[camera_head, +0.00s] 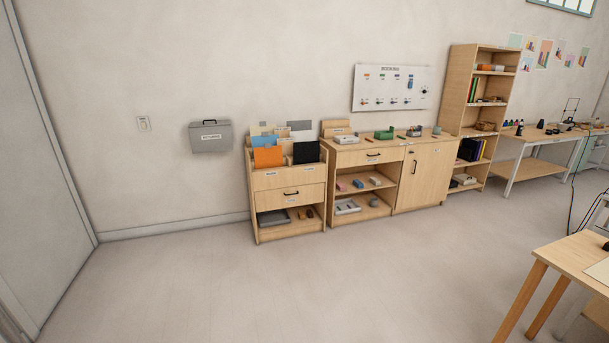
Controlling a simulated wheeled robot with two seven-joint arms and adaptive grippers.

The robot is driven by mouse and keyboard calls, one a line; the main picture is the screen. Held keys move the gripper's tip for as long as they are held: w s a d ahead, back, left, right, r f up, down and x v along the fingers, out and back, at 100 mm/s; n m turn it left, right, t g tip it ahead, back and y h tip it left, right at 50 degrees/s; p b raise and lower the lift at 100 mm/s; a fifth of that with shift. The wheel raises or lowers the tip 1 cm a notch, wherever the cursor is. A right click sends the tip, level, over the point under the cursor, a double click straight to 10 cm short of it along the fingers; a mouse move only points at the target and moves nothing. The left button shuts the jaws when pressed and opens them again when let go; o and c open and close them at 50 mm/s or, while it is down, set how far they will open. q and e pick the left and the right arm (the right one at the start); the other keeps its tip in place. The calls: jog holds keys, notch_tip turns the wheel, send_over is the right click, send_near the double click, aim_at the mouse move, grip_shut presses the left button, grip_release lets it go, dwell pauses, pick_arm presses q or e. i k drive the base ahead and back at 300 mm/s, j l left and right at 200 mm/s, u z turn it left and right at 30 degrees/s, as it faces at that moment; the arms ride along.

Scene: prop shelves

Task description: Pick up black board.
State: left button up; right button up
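A black board (306,152) stands upright in the top rack of a low wooden cabinet (289,178) against the back wall. It is at the right side of the rack, beside an orange board (268,157). Grey, blue and pale boards stand behind them. The lower part of the black board is hidden by the rack's front panel. Neither of my grippers shows in the head view, and the cabinet is some distance away across the floor.
A longer wooden cabinet (426,177) adjoins on the right, then a tall shelf (458,89) and a workbench (534,166). A wooden table (572,254) stands at the near right. A grey box (210,137) hangs on the wall. The floor (230,285) before the cabinets is clear.

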aim_at(304, 152)
jog(key=i, duration=1.7)
jog(key=i+l+u, duration=0.1)
jog(key=i, duration=1.6)
